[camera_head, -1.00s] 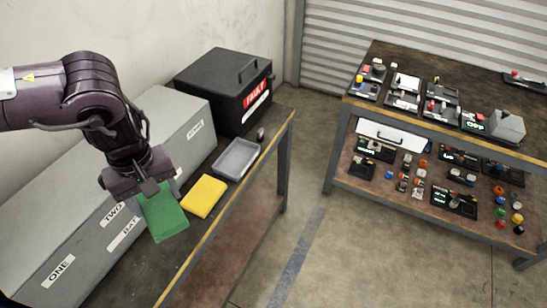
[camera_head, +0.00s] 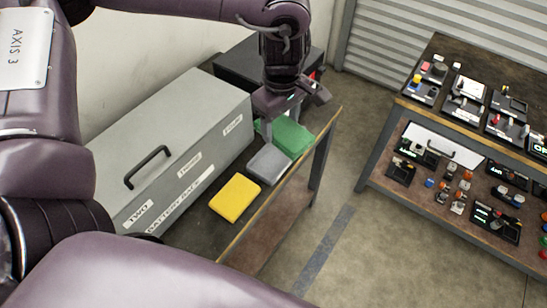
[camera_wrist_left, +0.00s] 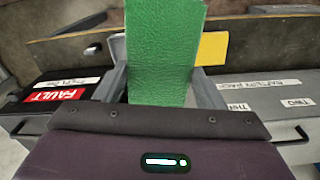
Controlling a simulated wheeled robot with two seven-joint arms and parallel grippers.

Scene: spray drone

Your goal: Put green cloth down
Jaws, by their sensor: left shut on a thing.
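The green cloth (camera_head: 290,136) is at the far end of the workbench, over or just behind the grey tray (camera_head: 268,164). My left gripper (camera_head: 274,132) is shut on it from above. In the left wrist view the cloth (camera_wrist_left: 163,55) stands out between the two fingers (camera_wrist_left: 165,88). Whether the cloth touches the tray or bench is hard to tell. The yellow cloth (camera_head: 235,198) lies flat on the bench in front of the tray; it also shows in the left wrist view (camera_wrist_left: 212,48). My right gripper is not in view.
A long grey battery box (camera_head: 180,140) with a handle stands along the wall side of the bench. The black fault box (camera_head: 238,72) is behind my left gripper. The bench's wooden front edge (camera_head: 290,185) borders open floor. A shelf of small devices (camera_head: 450,110) stands at the right.

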